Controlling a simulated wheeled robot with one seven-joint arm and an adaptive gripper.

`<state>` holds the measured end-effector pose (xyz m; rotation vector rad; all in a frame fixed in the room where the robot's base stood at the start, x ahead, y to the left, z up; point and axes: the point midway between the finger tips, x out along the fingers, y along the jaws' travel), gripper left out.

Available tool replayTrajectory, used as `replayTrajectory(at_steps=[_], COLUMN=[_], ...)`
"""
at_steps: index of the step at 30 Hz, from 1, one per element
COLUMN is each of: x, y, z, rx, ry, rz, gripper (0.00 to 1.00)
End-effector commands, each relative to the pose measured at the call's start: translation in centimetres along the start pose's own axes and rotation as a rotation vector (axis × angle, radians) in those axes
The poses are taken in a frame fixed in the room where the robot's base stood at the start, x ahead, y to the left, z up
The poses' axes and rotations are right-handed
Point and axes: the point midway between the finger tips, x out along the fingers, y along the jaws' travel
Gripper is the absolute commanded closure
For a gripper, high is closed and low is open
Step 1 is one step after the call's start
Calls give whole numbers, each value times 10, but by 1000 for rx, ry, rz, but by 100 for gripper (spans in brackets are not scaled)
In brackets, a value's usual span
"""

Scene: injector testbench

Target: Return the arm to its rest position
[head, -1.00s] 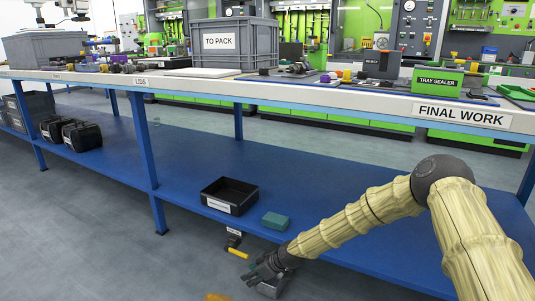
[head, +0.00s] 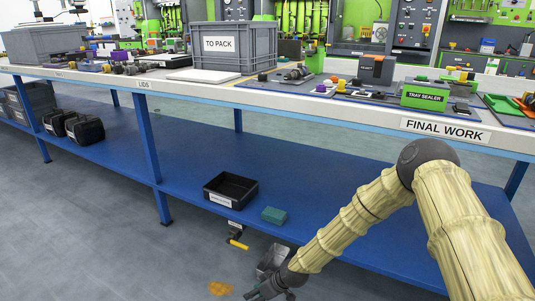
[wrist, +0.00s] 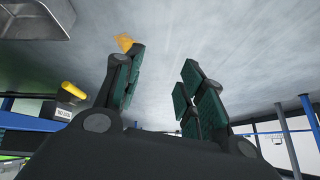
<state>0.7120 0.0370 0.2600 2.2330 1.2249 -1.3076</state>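My gripper (head: 268,294) is low in the head view, in front of the blue lower shelf and over the grey floor. My arm, in a pale sleeve, bends down to it from the right. In the wrist view my gripper (wrist: 158,95) has its two green-padded fingers spread apart. Nothing is between them; only floor shows in the gap.
The bench's blue lower shelf (head: 180,165) is beside my arm, with a black tray (head: 230,190) and a green block (head: 274,215) on it. A metal bin (head: 272,260) stands close to my gripper. An orange-brown patch (head: 220,288) lies on open floor.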

Motion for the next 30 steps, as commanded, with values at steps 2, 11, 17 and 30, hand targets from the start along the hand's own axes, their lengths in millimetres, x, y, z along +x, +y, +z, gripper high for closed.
replayTrajectory(at_steps=[2,11,17,30], x=[-22,-79,-125,-249], y=[-16,-63,-91,-145], z=[8,58,91,154], rx=[41,211,320,555], ry=[-24,-109,-168,-297], rz=[-3,14,40,144], gripper=[60,60,60,60])
